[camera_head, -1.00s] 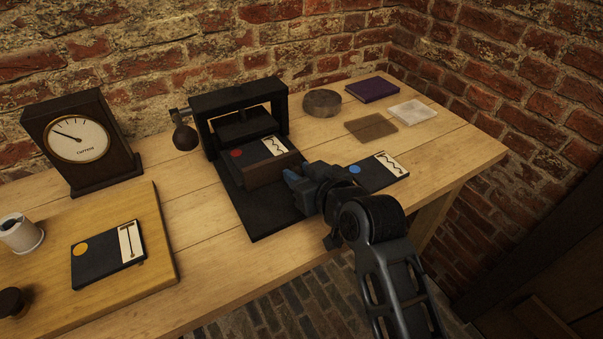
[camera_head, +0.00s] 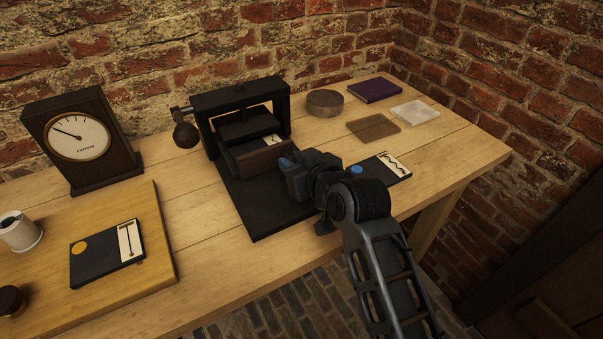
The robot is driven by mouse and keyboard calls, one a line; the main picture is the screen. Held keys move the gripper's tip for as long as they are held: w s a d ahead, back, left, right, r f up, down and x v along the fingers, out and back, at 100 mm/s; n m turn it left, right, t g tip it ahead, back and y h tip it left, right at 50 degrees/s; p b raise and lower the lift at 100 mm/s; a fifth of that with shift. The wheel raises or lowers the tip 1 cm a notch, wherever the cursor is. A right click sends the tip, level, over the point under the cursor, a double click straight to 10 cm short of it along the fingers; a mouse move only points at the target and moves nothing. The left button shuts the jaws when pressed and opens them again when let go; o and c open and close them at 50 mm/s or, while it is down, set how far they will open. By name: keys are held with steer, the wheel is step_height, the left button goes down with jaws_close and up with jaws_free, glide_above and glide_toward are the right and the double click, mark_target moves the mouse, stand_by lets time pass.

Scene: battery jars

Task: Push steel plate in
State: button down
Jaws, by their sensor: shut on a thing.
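A dark plate with a white marked label (camera_head: 272,138) lies on a brown wooden block (camera_head: 262,162) in the opening of the black press frame (camera_head: 284,105); I take it for the steel plate. Much of its top, including the red dot, is hidden under the press. My gripper (camera_head: 289,170) is at the right end of the wooden block, its jaws shut on it; the exact contact is hard to see. The black base (camera_head: 262,215) extends forward from the press, bare in front of the block.
A plate with a blue dot (camera_head: 386,166) lies right of my gripper. A meter (camera_head: 80,138) stands left. A yellow-dotted plate (camera_head: 106,255) lies on a wooden board. A round grey disc (camera_head: 325,103), thin squares and a purple block (camera_head: 375,90) lie behind right.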

steer(key=shift+w+a, duration=0.25)
steer(key=shift+w, duration=0.15)
steer(key=c, duration=0.9)
jaws_free()
steer(key=shift+s, duration=0.1)
steer(key=shift+v, duration=3.85)
